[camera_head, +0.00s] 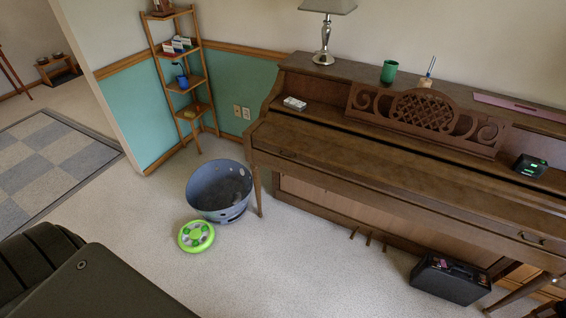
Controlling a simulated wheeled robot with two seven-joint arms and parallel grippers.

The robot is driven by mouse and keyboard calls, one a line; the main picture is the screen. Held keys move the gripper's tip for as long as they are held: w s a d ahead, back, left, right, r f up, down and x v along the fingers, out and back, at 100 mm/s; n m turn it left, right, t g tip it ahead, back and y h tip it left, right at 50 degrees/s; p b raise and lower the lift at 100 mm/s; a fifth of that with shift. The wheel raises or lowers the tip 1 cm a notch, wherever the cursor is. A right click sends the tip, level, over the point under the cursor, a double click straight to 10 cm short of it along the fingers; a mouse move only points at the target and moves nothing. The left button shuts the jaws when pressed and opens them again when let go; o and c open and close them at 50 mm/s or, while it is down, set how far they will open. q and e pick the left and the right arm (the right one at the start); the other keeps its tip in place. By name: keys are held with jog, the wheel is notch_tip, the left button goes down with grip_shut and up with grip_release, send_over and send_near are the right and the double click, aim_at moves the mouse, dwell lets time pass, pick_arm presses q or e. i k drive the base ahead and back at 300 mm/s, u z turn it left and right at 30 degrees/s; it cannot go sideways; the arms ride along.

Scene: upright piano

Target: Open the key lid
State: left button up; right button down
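The brown upright piano (340,215) stands along the wall on the right side of the head view. Its key lid (390,180) is shut, a long flat wooden panel that hides the keys. One small handle (287,155) is on the lid's front edge at the left, and another handle (532,239) is at the right. Neither of my grippers can be made out in this view, and nothing is seen touching the lid.
A grey metal tub (219,190) and a green round toy (196,236) are on the floor left of the piano. A black case (450,279) stands below its right part. A small black device (530,166) sits behind the lid. The carpet before the piano's middle is clear.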

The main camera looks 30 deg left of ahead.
aim_at(534, 218)
jog(key=z, duration=0.2)
jog(key=i, duration=0.85)
jog(key=u, duration=0.15)
